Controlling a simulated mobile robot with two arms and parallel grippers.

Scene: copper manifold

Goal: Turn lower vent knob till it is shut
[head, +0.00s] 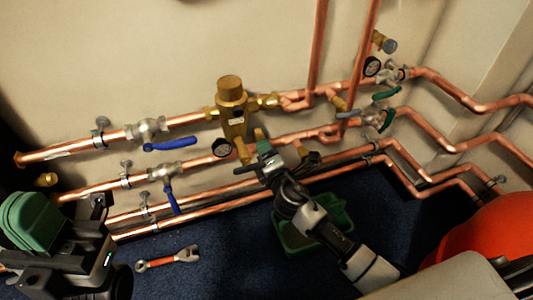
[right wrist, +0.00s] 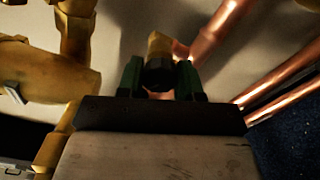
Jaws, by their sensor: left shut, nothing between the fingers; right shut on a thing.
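My right gripper (head: 262,148) reaches up from the lower right to the brass fittings below the brass separator in the head view. In the right wrist view its two green fingers (right wrist: 158,80) are shut on a dark faceted knob (right wrist: 158,72), one finger on each side. A brass stem (right wrist: 158,43) shows behind the knob. I take this for the lower vent knob; in the head view the gripper hides it. How far it is turned cannot be told. My left gripper (head: 32,222), with green fingers, is at the far left, shut and empty, away from the knob.
The brass separator (head: 231,100) and copper pipes (head: 200,120) run close around the right gripper. Blue lever valves (head: 170,144) are to the left. A green tray (head: 335,225) and an orange-handled wrench (head: 168,258) lie on the blue floor. A red round vessel (head: 490,240) stands right.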

